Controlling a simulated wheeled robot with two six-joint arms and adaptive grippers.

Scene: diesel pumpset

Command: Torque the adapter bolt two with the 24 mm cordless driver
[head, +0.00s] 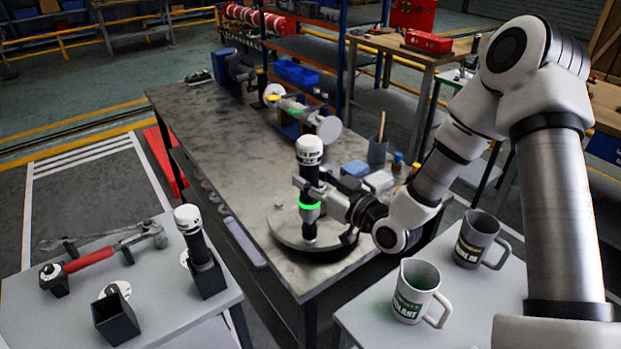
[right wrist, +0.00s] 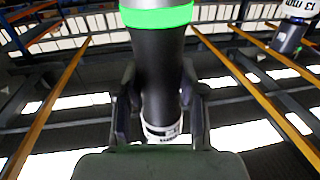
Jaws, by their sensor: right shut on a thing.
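My right gripper (head: 322,192) is shut around the dark body of a cordless driver (head: 309,151) with a white cap and a lit green ring. The driver stands upright, nose down, over a round grey metal plate (head: 285,232) on the workbench. Whether its nose sits on a bolt cannot be told; the bolts are too small or hidden. In the right wrist view, the driver (right wrist: 160,62) runs between the two fingers (right wrist: 160,112); its label is unreadable. A second driver (head: 189,222) stands in a black holder on the left table. My left gripper is not in view.
The left table also holds a red-handled wrench (head: 90,260) and an empty black holder (head: 115,320). Two mugs (head: 418,288) (head: 476,238) stand on the right table below my arm. A cup (head: 377,150) and small boxes stand behind the plate. The bench's left part (head: 215,130) is clear.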

